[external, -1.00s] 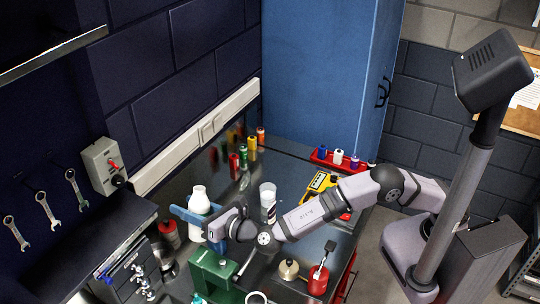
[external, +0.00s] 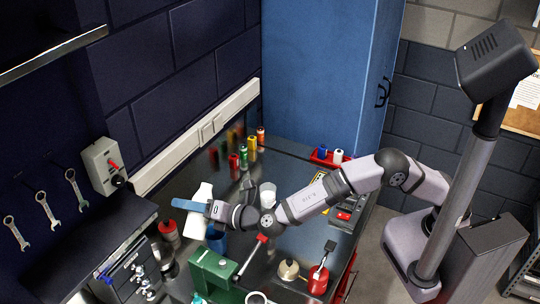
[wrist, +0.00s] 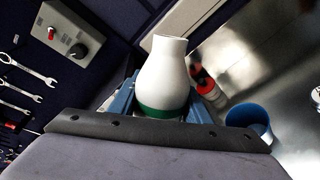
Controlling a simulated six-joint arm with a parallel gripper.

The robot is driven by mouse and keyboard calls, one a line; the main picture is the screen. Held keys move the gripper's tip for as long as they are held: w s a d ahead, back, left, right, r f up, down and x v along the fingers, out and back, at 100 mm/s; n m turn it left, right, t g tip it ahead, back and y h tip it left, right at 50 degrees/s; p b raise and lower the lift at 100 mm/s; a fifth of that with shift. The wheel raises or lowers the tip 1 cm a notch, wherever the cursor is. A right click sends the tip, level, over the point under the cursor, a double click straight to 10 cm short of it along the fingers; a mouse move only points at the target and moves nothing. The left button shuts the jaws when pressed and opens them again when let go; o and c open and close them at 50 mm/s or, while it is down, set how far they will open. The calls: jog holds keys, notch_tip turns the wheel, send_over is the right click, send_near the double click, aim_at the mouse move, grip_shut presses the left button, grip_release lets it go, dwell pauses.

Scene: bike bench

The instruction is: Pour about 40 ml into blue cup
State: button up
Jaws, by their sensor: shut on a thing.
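My gripper (external: 190,205) has blue fingers shut around a white bottle (external: 201,193). In the wrist view the bottle (wrist: 163,78) has a wide body, a narrower neck and a green band low down between the fingers. In the external view it leans slightly, its top to the right. The blue cup (external: 217,241) stands on the bench below and to the right of the bottle, partly hidden by my wrist. In the wrist view the cup (wrist: 250,117) is to the right of the bottle, its open top visible. No liquid stream shows.
A green box (external: 213,268) stands in front of the cup. A red-handled tool (external: 252,248) lies to its right. A clear-white cup (external: 268,192) stands behind my wrist. Red containers (external: 169,231) stand left of the bottle. Several small bottles (external: 252,147) line the back.

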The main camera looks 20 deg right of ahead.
aim_at(190, 218)
jog(key=f, duration=0.1)
jog(key=m+b, duration=0.1)
jog(key=f+m, duration=0.1)
jog(key=shift+s+a+f+g+b, duration=0.2)
jog(key=shift+s+f+g+b, duration=0.1)
jog(key=shift+g+b, duration=0.1)
jog(key=m+b, duration=0.1)
jog(key=b, duration=0.2)
jog(key=f+m+g+b, duration=0.1)
jog(key=b, duration=0.3)
jog(key=shift+s+a+f+m+y, duration=0.15)
jog(key=shift+s+m+y, duration=0.05)
jog(key=shift+m+y, duration=0.1)
jog(key=shift+f+m+b, duration=0.4)
jog(key=shift+f+b, duration=0.2)
jog(key=shift+b, duration=1.05)
jog(key=shift+w+f+m+g+y+b, duration=0.15)
jog(key=shift+m+g+y+b, duration=0.35)
jog(key=shift+b, duration=1.3)
jog(key=shift+a+m+b, duration=0.1)
jog(key=shift+m+b, duration=0.2)
jog(key=shift+b, duration=0.05)
